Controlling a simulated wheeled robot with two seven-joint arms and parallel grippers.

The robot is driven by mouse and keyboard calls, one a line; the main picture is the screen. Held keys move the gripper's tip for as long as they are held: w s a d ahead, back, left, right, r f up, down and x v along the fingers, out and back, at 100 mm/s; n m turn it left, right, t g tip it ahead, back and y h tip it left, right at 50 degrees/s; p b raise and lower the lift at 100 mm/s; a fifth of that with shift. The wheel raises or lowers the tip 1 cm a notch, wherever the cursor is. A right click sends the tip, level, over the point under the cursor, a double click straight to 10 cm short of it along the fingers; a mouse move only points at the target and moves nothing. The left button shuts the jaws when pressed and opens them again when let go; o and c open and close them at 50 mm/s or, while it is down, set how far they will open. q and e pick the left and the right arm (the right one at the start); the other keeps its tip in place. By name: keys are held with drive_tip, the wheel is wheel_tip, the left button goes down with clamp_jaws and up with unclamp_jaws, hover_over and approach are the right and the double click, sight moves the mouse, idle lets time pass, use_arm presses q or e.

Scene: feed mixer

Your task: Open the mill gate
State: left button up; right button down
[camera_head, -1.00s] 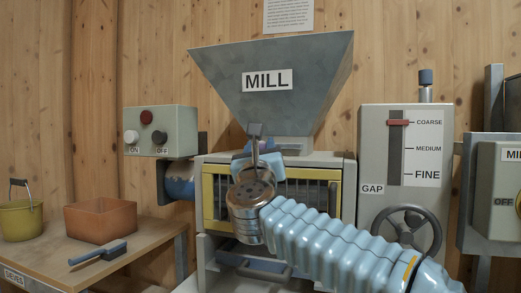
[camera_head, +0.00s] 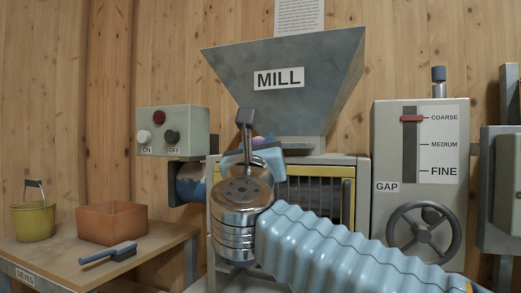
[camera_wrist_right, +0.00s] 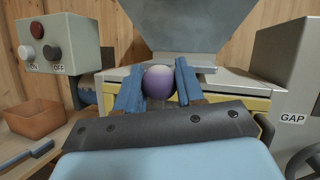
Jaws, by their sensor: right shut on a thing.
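The mill is a grey hopper (camera_head: 285,105) labelled MILL above a yellow-framed front (camera_head: 348,192) with bars. My right gripper (camera_wrist_right: 159,88) is shut on a round purple knob (camera_wrist_right: 159,72), which sits between its two blue fingers in the right wrist view. In the head view the knob (camera_head: 258,142) shows only a little, just below the hopper, behind my right wrist. Whatever the knob is fixed to is hidden, so I cannot tell how far the gate stands open. My left gripper is not in view.
A control box (camera_head: 173,130) with ON and OFF buttons is left of the mill. The gap panel (camera_head: 392,150) with a handwheel (camera_head: 424,232) stands at right. A table (camera_head: 165,257) at left holds a yellow bucket (camera_head: 33,222), an orange bin (camera_head: 112,222) and a brush (camera_head: 108,252).

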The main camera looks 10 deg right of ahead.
drive_tip(key=c, duration=0.7)
unclamp_jaws()
drive_tip(key=shift+s+a, duration=0.15)
drive_tip(key=b+v, duration=0.4)
drive_tip(key=v, duration=1)
drive_tip(key=shift+r, duration=0.1)
